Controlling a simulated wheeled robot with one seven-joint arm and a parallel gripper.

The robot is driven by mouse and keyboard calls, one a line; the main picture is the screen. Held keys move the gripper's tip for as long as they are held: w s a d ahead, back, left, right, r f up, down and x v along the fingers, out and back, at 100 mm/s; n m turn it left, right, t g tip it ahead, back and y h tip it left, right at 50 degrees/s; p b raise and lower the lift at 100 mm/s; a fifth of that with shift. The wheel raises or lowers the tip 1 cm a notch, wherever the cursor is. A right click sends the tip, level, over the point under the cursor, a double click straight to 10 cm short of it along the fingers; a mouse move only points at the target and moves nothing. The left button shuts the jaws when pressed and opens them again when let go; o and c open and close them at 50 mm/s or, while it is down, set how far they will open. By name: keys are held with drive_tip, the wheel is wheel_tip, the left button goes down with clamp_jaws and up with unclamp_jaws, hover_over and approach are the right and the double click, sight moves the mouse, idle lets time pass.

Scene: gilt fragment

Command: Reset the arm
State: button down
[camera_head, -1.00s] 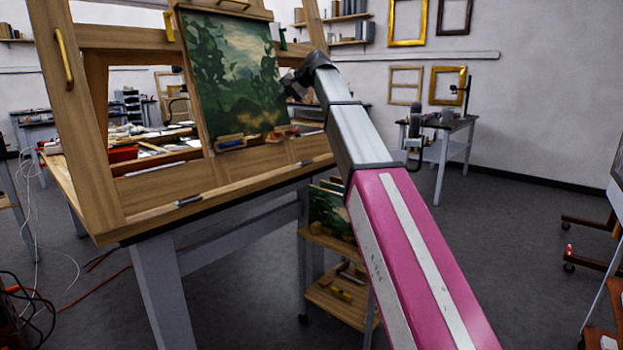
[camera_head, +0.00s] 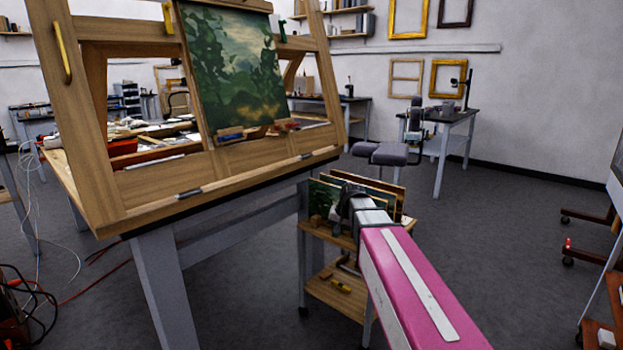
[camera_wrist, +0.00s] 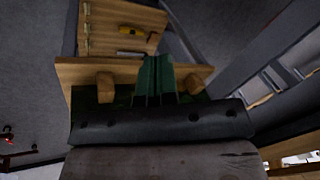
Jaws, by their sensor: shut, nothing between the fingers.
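My gripper (camera_wrist: 154,68) shows in the wrist view with its two fingers together and nothing held between them. In the head view, my arm reaches forward and low, ending close to the small wooden cart (camera_head: 335,295) beside the easel table. The fingertips are largely hidden there by the arm and wrist. I cannot tell whether the gripper touches the cart.
The large wooden easel table (camera_head: 230,180) stands left of my arm, holding a green landscape painting (camera_head: 232,75). Framed canvases (camera_head: 372,187) stand on the cart.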

drive_tip(key=s+d+f+g+h, duration=0.1)
drive_tip(key=s+d+f, duration=0.4)
drive_tip(key=s+f, duration=0.3)
drive_tip(key=s+d+f+n+g+h, duration=0.1)
drive_tip(key=s+d+f+h, duration=0.1)
drive_tip(key=s+d+f, duration=0.3)
drive_tip(key=s+f, duration=0.4)
drive_tip(key=s, duration=0.2)
drive_tip(key=shift+n, duration=0.3)
